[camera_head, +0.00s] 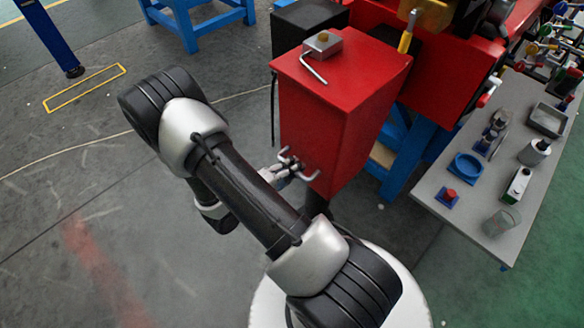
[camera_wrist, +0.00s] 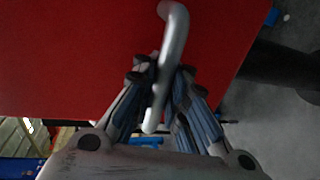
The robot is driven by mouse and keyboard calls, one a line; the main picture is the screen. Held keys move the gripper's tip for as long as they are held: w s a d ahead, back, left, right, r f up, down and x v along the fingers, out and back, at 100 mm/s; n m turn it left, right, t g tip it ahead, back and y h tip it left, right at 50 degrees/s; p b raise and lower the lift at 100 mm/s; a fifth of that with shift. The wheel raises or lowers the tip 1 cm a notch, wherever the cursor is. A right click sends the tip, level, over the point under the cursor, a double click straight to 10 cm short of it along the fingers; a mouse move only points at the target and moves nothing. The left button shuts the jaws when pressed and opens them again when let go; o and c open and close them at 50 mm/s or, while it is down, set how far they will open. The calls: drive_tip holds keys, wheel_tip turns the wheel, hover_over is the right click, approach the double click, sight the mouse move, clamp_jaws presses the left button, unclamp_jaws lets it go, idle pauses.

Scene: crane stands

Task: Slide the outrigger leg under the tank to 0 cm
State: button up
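The red tank (camera_head: 335,115) is a tall box right of my arm, with bent silver handles (camera_head: 309,174) low on its face. In the wrist view its red face (camera_wrist: 80,50) fills the top, and a silver handle (camera_wrist: 174,35) runs between my fingers. My gripper (camera_head: 284,171) is at these handles; in the wrist view both fingers (camera_wrist: 167,78) close against the handle from either side. A dark round post (camera_head: 318,204) shows under the tank, mostly hidden by my arm; I cannot tell whether it is the outrigger leg. I can read no extension scale.
A grey table (camera_head: 455,225) with small items stands at the right. A blue support frame (camera_head: 400,150) is behind the tank. The floor at the left is open, with a yellow rectangle (camera_head: 84,88).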

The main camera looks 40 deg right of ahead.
drive_tip(key=o, duration=0.5)
drive_tip(key=shift+a, duration=0.1)
drive_tip(key=shift+o, duration=0.2)
drive_tip(key=v, duration=1.2)
